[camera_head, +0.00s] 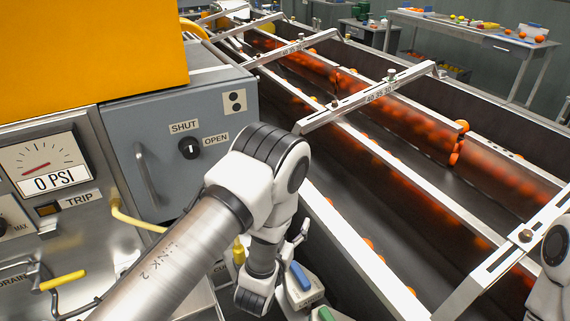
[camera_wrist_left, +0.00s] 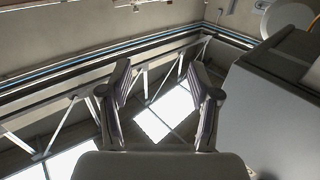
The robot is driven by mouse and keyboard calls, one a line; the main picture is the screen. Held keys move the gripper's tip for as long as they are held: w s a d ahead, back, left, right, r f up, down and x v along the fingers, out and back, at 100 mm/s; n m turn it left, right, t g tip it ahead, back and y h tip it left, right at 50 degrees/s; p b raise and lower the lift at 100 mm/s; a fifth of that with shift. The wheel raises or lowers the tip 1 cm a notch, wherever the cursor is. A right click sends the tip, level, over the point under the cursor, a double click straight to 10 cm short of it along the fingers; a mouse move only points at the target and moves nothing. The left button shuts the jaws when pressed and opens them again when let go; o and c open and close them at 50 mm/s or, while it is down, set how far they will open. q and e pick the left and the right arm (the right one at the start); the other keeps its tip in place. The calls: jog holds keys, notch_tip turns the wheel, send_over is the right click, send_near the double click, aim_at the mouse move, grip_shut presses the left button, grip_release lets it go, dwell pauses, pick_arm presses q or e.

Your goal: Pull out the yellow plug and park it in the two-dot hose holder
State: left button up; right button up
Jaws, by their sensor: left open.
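My left gripper (camera_wrist_left: 160,68) is open and empty in the left wrist view, with both fingers raised and apart. In the head view my left arm bends down in front of the cabinet, and its wrist hides much of what lies behind. A small yellow piece (camera_head: 238,250) shows just left of that wrist; I cannot tell whether it is the plug. A yellow hose or bar (camera_head: 135,222) runs along the steel panel and passes behind my arm. My right gripper is out of view.
The grey cabinet (camera_head: 165,125) has a SHUT/OPEN knob (camera_head: 190,148) and a handle. A yellow-gripped drain lever (camera_head: 62,281) is at lower left. Blue (camera_head: 300,276) and green (camera_head: 325,314) pieces lie close to my left wrist. Conveyors with oranges fill the right.

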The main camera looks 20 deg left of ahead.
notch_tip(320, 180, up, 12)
jog(key=p, duration=1.1)
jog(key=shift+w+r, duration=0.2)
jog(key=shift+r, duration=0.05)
